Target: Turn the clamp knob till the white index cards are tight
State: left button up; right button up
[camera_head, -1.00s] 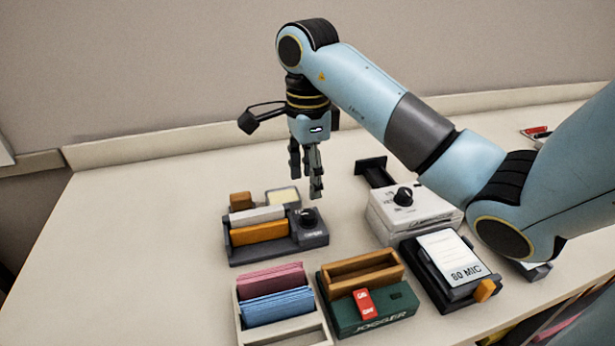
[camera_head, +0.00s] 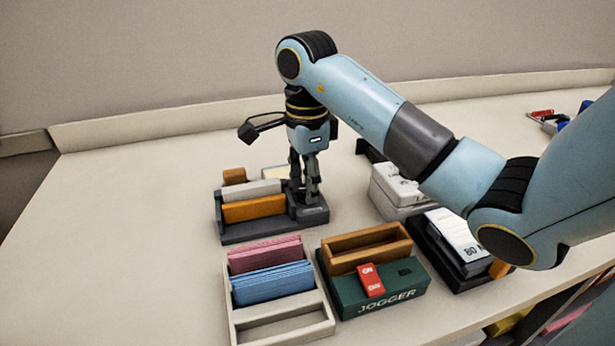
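The clamp (camera_head: 237,233) is a dark grey block left of the picture's middle. The white index cards (camera_head: 255,189) stand in it behind an orange plate (camera_head: 255,208). My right gripper (camera_head: 305,198) points straight down at the clamp's right end, its fingertips down at the place of the clamp knob. The knob is hidden behind the fingers, so I cannot tell whether they touch or grip it. My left gripper is not in view.
In front stand a tray (camera_head: 232,322) with pink and blue cards and a green jogger (camera_head: 352,303) with a red switch. To the right are a white machine (camera_head: 395,192) and a black device (camera_head: 440,258), partly under my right arm. The table's left side is clear.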

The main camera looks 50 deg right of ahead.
grip_shut()
jog(key=shift+m, duration=0.4)
jog(key=m, duration=0.4)
jog(key=shift+m, duration=0.4)
jog(key=m, duration=0.5)
jog(key=shift+m, duration=0.3)
jog(key=o, duration=0.6)
grip_release()
